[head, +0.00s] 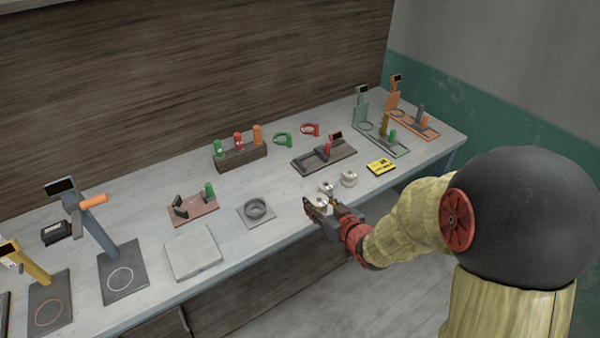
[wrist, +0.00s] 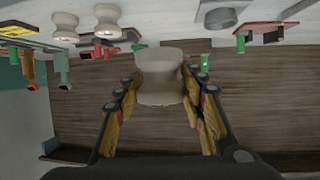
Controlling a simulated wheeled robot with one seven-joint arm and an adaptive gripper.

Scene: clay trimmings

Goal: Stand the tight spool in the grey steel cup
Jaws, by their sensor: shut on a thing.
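My gripper (head: 320,209) is shut on a pale grey spool (head: 321,201) near the front edge of the bench. In the wrist view the spool (wrist: 160,78) sits between the two fingers (wrist: 162,92), with its wide ends and narrower waist showing. Two similar spools, one (head: 348,178) and another (head: 326,187), stand on the bench just behind it. I cannot tell by sight which spool is the tight one. The grey steel cup (head: 255,208) stands on a square grey plate to the left of my gripper, apart from it. Its inside looks empty.
A pale square plate (head: 193,253) lies left of the cup. Behind are a reddish stand with a green handle (head: 194,208) and a dark block with coloured handles (head: 240,156). A yellow label box (head: 380,167) lies to the right. Bare bench lies between cup and gripper.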

